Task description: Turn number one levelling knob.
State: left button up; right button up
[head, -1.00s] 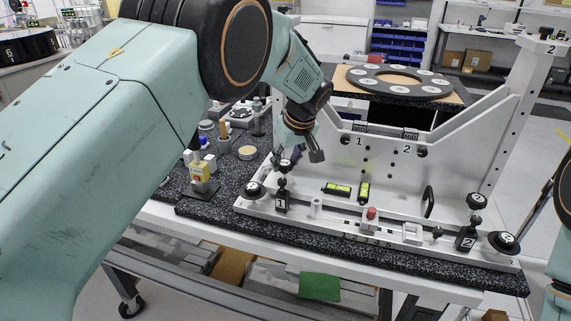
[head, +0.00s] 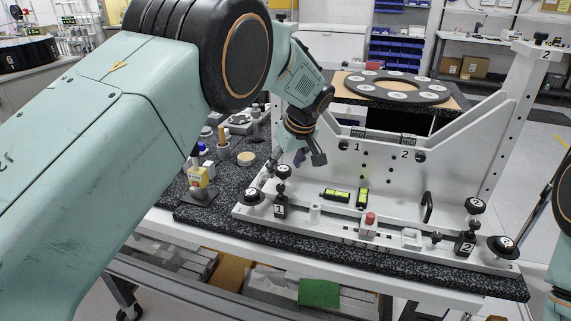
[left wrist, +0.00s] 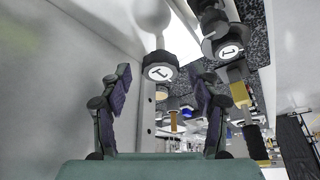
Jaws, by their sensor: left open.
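Two black knobs marked 1 show at the left end of the white mirror fixture (head: 400,170). One (head: 252,196) sits low on the base's left end; the other (head: 284,171) stands on the black block marked 1 (head: 280,208). I cannot tell which is the levelling knob. My left gripper (head: 308,159) is open and empty, just above and right of the upper knob. In the left wrist view its fingers (left wrist: 162,103) are spread, with one knob marked 1 (left wrist: 159,67) beyond the gap and another (left wrist: 229,49) to the right. My right gripper is out of view.
A bubble level (head: 337,195) and a red-topped part (head: 369,221) sit on the fixture base. A yellow tool (head: 198,176) and small containers stand left on the black speckled slab (head: 185,213). The upright plate rises close behind the left gripper.

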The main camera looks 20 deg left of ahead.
pick_arm(q)
jog(key=shift+a+f, duration=0.1)
jog(key=v, duration=1.2)
jog(key=shift+f, duration=0.1)
